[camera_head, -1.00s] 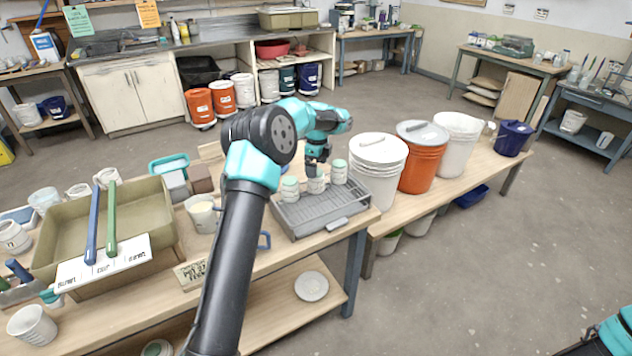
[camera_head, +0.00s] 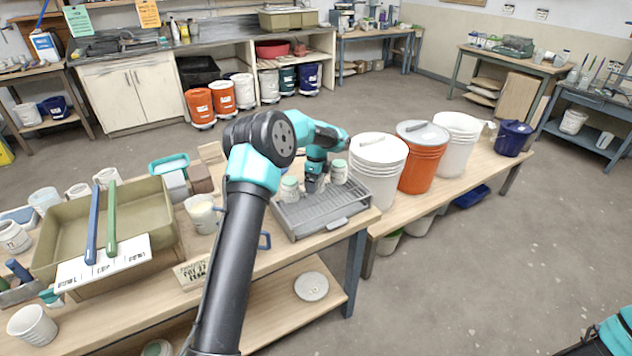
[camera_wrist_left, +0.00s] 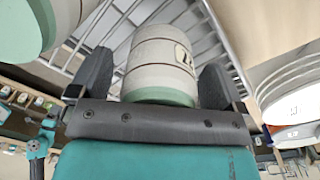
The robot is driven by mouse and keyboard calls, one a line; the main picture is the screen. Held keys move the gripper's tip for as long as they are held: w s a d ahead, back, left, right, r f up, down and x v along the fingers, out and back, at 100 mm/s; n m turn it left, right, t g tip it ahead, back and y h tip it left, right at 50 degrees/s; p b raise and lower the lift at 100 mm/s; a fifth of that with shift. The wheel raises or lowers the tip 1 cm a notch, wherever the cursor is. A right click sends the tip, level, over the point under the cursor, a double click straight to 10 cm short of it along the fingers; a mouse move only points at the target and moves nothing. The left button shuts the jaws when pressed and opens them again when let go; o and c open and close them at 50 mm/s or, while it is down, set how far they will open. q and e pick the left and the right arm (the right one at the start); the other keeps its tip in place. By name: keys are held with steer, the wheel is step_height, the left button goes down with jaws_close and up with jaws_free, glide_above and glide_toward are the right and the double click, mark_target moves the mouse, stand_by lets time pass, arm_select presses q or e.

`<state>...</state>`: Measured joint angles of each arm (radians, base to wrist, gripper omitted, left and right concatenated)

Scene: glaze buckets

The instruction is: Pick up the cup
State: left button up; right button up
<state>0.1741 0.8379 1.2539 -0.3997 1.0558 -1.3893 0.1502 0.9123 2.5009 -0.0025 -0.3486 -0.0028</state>
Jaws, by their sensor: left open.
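The left cup (camera_head: 289,192) and the right cup (camera_head: 338,173) show on either side of my left gripper (camera_head: 314,180). In the left wrist view, a pale banded cup (camera_wrist_left: 155,62) with a dark mark sits between the two dark, spread fingers of my left gripper (camera_wrist_left: 154,82). The fingers are open, one on each side of it. Whether either finger touches it I cannot tell. My right gripper is not in view.
White lidded buckets (camera_head: 376,165) and an orange bucket (camera_head: 421,160) stand just right of the rack. A large olive basin (camera_head: 70,225) with blue and green sticks fills the left of the table.

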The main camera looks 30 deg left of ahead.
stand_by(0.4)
arm_select(q)
steer(key=c, duration=1.1)
